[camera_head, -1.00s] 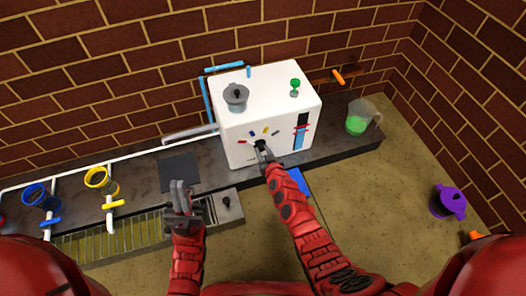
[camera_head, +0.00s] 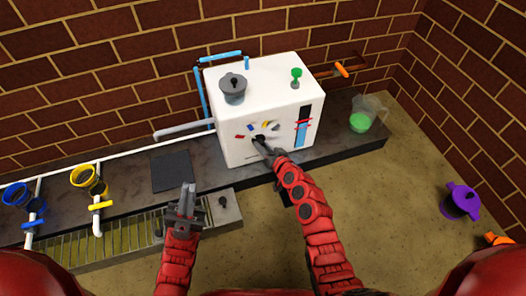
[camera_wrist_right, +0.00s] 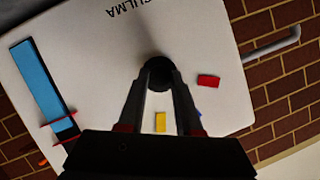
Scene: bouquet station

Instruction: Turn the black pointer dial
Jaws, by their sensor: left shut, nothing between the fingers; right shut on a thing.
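The black pointer dial (camera_head: 259,139) is on the front face of the white box (camera_head: 232,152), below an arc of coloured marks. In the right wrist view the dial (camera_wrist_right: 157,68) sits between the tips of my right gripper (camera_wrist_right: 158,82), which is shut on it. My right gripper (camera_head: 264,147) partly hides the dial in the head view, so its pointing direction cannot be told. Red (camera_wrist_right: 208,81) and yellow (camera_wrist_right: 160,122) marks show around it. My left gripper (camera_head: 187,190) is shut and empty, above the counter's front edge, left of the box.
A grey lidded pot (camera_head: 233,90) and a green knob (camera_head: 296,74) are on top of the box. A jug of green liquid (camera_head: 362,120) stands to its right. Blue and yellow valves (camera_head: 101,205) line the pipes at left. A purple pot (camera_head: 460,202) is at far right.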

